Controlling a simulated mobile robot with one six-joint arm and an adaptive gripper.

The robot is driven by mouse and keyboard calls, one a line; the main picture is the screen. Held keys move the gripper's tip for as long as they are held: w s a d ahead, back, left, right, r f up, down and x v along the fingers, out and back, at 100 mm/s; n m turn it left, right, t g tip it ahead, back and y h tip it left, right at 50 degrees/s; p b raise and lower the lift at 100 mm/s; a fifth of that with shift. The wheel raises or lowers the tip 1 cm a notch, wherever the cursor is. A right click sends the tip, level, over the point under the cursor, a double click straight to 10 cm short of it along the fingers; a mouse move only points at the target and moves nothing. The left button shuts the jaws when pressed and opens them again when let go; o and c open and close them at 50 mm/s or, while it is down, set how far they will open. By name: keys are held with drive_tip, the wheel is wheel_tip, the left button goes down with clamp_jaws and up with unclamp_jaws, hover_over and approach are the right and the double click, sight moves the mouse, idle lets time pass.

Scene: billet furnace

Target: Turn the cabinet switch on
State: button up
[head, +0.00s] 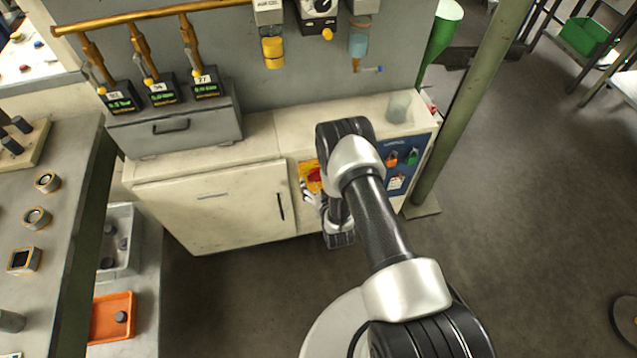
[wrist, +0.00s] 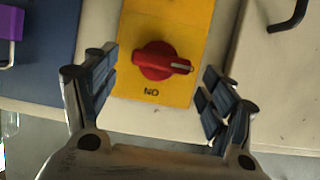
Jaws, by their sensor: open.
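The cabinet switch is a red rotary knob (wrist: 162,61) on a yellow plate (wrist: 165,20) on the cabinet front. In the wrist view its white pointer mark points right, and upside-down "ON" lettering shows on the plate below it. My gripper (wrist: 158,78) is open, with one finger to the left and one to the right of the knob. There are gaps on both sides and no visible contact. In the head view the knob (head: 315,178) is partly hidden by my arm, and my gripper (head: 308,193) is beside it at the cabinet front.
A blue panel (head: 398,172) with orange and green padlocks is to the right of my arm. A cabinet door with a dark handle (head: 281,206) is to the left of the switch. A green post (head: 455,115) stands at right.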

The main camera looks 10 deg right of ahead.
drive_tip(key=shift+x, duration=0.95)
drive_tip(key=c, duration=1)
drive_tip(key=shift+c, duration=0.2)
